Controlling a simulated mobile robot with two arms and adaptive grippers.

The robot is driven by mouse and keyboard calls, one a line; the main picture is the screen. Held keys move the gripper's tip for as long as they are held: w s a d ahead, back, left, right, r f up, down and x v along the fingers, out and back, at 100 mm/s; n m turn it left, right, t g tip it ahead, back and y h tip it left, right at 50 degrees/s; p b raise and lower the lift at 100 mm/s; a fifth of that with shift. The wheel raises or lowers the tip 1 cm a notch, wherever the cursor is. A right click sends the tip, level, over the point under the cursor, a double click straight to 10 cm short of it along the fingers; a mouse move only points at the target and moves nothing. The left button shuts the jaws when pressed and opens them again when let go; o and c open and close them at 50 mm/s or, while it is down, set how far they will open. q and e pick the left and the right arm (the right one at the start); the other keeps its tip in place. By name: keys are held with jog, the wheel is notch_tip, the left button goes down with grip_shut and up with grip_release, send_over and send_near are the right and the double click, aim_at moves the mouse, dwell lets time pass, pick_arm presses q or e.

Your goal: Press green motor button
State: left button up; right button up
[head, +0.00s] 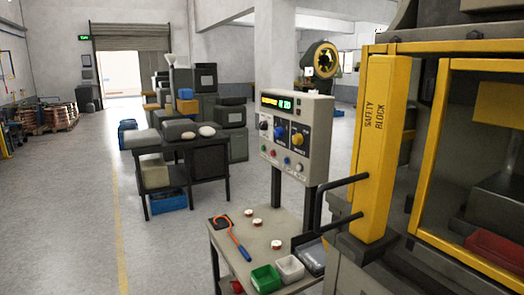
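A grey control panel (318,128) stands on black posts behind a small table, right of the picture's middle. Its display (284,104) shows orange and green characters. Below are a blue knob (279,132) and a yellow knob (297,139). Small coloured buttons, including a blue one (286,160), run along the panel's lower part. They are too small for me to tell surely which one is the green motor button. Neither of my grippers is in view, and nothing of mine covers the panel's face.
The small table (228,243) in front of the panel holds a green bin (265,279), a white bin (290,268) and an orange hooked tool (236,236). A machine with a yellow safety block (379,150) and black handles stands close on the right. The floor at left is open.

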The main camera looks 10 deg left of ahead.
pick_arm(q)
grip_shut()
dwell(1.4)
